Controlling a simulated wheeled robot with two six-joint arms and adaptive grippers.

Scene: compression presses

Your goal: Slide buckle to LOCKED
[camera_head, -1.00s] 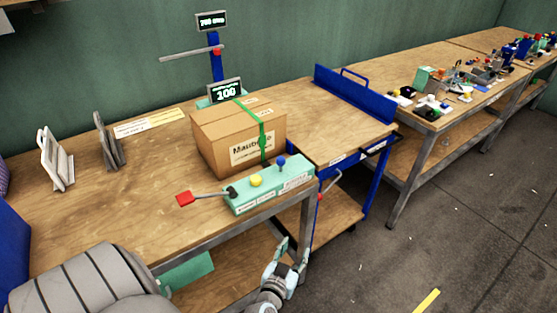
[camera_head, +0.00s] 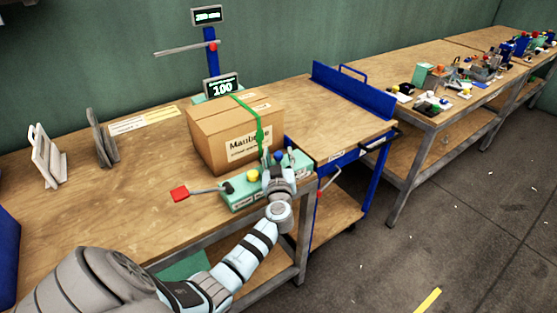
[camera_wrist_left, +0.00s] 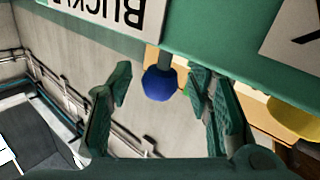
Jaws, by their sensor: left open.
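The mint-green control panel (camera_head: 240,201) lies along the table's front edge, in front of the box. A blue knob on a short dark stem (camera_wrist_left: 159,84) sticks out from the panel's slot, beside a label that partly reads "BUCKL" (camera_wrist_left: 110,12). My left gripper (camera_head: 277,157) is over the right end of the panel. In the wrist view its two fingers are open, one on each side of the blue knob, with visible gaps. No LOCKED marking is readable. My right gripper is not in view.
A yellow knob (camera_head: 253,176) and a red-ended lever (camera_head: 180,194) are left of my gripper. A cardboard box (camera_head: 214,148) with a green strap (camera_head: 260,128) stands just behind. A blue-framed cart (camera_head: 350,117) adjoins on the right.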

